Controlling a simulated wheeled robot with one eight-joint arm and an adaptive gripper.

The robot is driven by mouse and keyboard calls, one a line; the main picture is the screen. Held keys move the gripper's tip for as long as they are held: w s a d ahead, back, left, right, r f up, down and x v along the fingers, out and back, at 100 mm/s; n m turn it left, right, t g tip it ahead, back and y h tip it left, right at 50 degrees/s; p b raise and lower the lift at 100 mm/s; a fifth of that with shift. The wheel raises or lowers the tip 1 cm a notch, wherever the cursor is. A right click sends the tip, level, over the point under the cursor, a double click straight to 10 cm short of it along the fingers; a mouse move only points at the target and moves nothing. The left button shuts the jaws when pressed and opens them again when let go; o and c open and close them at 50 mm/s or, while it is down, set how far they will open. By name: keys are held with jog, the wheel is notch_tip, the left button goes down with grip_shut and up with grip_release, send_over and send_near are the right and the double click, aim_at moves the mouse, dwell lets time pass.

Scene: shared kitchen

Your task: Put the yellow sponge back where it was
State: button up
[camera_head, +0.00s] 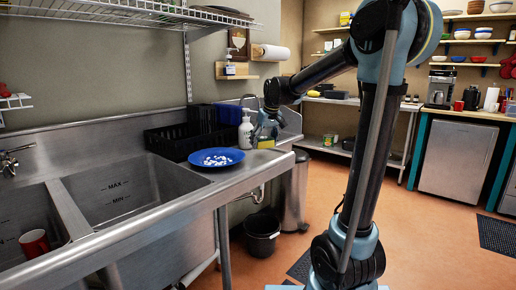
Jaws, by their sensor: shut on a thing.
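My gripper (266,132) points down over the right end of the steel sink counter, at the end of my arm reaching in from the right. It is shut on a yellow sponge (265,143), which shows small and partly covered just below the fingers. The sponge is at or just above the counter top; I cannot tell whether it touches. A white pump bottle (246,132) stands just left of the gripper. A blue plate (216,158) with white bits on it lies to the left, nearer the front edge.
A black dish rack (181,141) and a blue container (229,115) stand behind the plate. The sink basins (130,190) are at left, with a red mug (34,242) in one. A black bucket (262,234) and a metal bin (295,190) stand on the floor. Floor at right is mostly clear.

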aim_at(258, 152)
jog(key=shift+w+a+f, duration=0.35)
jog(key=shift+w, duration=0.25)
jog(key=shift+w+a+f, duration=0.3)
jog(key=shift+w, duration=0.3)
jog(key=shift+w+a+f, duration=0.35)
jog(key=shift+w+f, duration=0.25)
jog(key=shift+w, duration=0.05)
jog(key=shift+w+a+f, duration=0.3)
jog(key=shift+w+f, duration=0.25)
jog(key=shift+w, duration=0.05)
jog(key=shift+s+f, duration=0.1)
jog(key=shift+f, duration=0.05)
jog(key=shift+o, duration=0.4)
jog(key=shift+f, duration=0.15)
jog(key=o, duration=0.3)
jog(key=shift+f, duration=0.35)
jog(key=o, duration=0.5)
jog(key=shift+r, duration=0.15)
